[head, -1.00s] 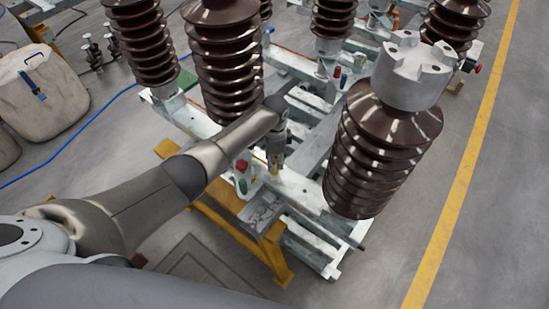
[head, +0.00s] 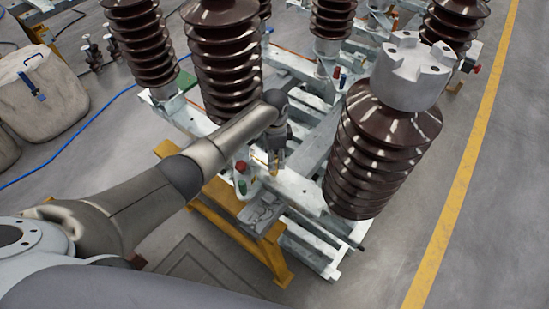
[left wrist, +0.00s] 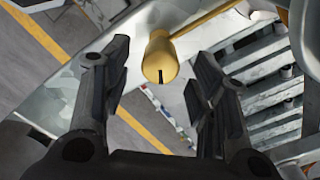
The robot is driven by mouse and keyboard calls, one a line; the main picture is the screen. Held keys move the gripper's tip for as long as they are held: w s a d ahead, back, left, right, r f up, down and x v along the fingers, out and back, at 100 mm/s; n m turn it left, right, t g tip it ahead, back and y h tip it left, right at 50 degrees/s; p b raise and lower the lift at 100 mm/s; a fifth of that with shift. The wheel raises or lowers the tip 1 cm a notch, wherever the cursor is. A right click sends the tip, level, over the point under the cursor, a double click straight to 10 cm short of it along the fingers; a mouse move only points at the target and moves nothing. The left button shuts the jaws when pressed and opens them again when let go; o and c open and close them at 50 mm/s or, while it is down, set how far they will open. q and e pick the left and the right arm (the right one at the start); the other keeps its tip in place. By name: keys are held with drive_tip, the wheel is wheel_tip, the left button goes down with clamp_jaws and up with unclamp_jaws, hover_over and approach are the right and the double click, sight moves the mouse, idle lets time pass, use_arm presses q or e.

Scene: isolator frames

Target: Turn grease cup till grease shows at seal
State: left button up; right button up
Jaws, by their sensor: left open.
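The brass-coloured grease cup (left wrist: 160,58) shows in the left wrist view as a rounded knob with a dark slot, on a thin brass stem running to the upper right. My left gripper (left wrist: 157,75) is open, one black finger on each side of the cup, with visible gaps; I cannot tell the depth between cup and fingertips. In the head view my left gripper (head: 277,150) points down at the pale steel frame (head: 300,188), and the cup is too small to make out surely. The seal and any grease cannot be made out. My right gripper is not in view.
Tall brown ribbed insulators stand on the frame, one (head: 380,150) with a grey metal cap close right of my gripper. A yellow stand (head: 272,258) is in front. A red and green part (head: 241,170) sits left of the gripper. Floor at right is clear.

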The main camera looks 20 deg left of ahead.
use_arm(q)
wheel_tip(320, 180, up, 10)
idle(0.3)
drive_tip(key=shift+f, duration=0.1)
idle(0.4)
